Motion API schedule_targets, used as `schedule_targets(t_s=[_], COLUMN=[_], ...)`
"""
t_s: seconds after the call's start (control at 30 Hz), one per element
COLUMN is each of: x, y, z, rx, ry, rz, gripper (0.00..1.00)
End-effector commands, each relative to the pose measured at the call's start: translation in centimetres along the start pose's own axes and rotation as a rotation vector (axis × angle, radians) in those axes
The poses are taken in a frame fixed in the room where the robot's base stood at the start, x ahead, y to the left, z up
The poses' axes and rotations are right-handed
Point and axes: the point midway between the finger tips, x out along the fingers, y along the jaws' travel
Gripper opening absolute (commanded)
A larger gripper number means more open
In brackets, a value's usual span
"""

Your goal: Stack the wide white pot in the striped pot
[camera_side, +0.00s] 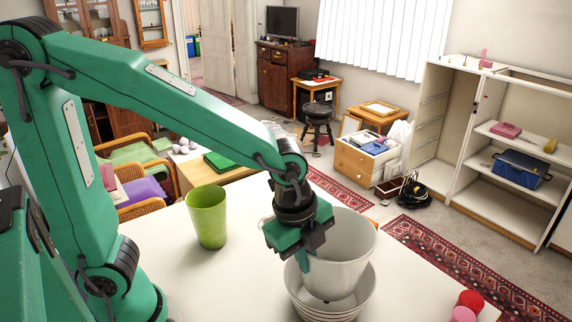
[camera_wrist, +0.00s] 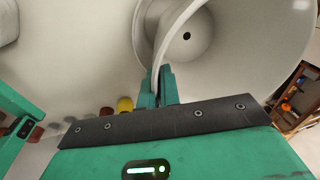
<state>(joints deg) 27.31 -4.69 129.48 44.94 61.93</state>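The wide white pot (camera_side: 352,252) is upright in the side view, with its rim at the right of my gripper (camera_side: 306,262). My gripper is shut on the near-left wall of this pot. In the wrist view the pot's rim (camera_wrist: 166,40) runs between my two fingers (camera_wrist: 158,90), and the drain hole shows inside it. The striped pot (camera_side: 334,315), white with ridged rings, stands on the table directly below. The white pot's lower end overlaps the striped pot's opening; how far down it sits inside I cannot tell.
A green cup (camera_side: 207,217) stands on the white table (camera_side: 215,275) to the left of the pots. A red cup (camera_side: 470,301) and a pink cup (camera_side: 462,314) are at the lower right.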

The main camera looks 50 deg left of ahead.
Motion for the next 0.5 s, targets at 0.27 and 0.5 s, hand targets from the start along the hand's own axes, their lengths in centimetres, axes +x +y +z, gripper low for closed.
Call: schedule_targets(t_s=[0.27, 0.5], x=[2.6, 3.0], y=[0.3, 0.4], z=[0.2, 0.2], rx=[0.0, 0.0], ry=[0.002, 0.002], rz=[-0.004, -0.004], gripper=[0.0, 0.0])
